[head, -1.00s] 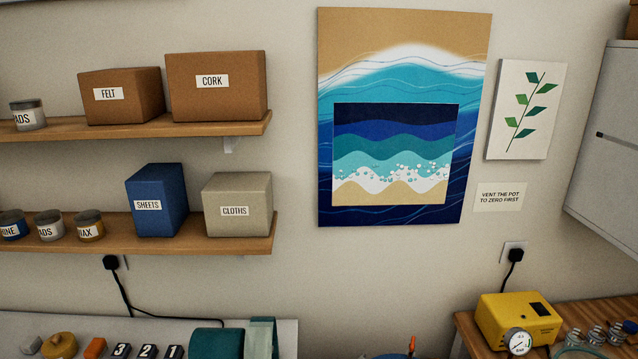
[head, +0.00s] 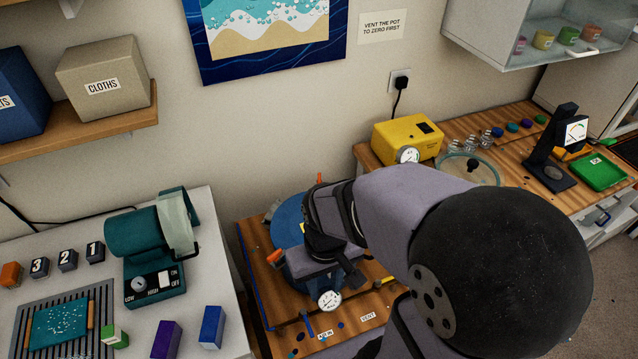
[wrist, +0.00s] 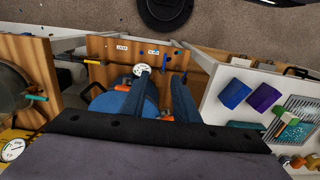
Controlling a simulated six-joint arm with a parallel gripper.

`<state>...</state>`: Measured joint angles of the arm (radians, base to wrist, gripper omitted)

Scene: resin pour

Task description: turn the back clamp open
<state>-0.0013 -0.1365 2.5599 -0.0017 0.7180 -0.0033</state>
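The blue pressure pot (head: 286,218) stands on the wooden cart top and is partly covered by my arm. The back clamp (head: 320,179) shows as an orange handle tip at the pot's far side. Another orange clamp handle (head: 273,257) is at its left. My gripper (head: 352,277) hangs over the pot, largely hidden by my own wrist in the head view. In the wrist view my gripper (wrist: 160,75) has its two fingers apart, with the pot (wrist: 105,103) below. An orange clamp part (wrist: 167,118) shows between the fingers. I cannot tell any contact.
A pressure gauge (head: 329,300) is at the pot's front. A yellow pump (head: 408,140) stands on the bench at the right. A teal roller machine (head: 150,245) stands on the white table at the left.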

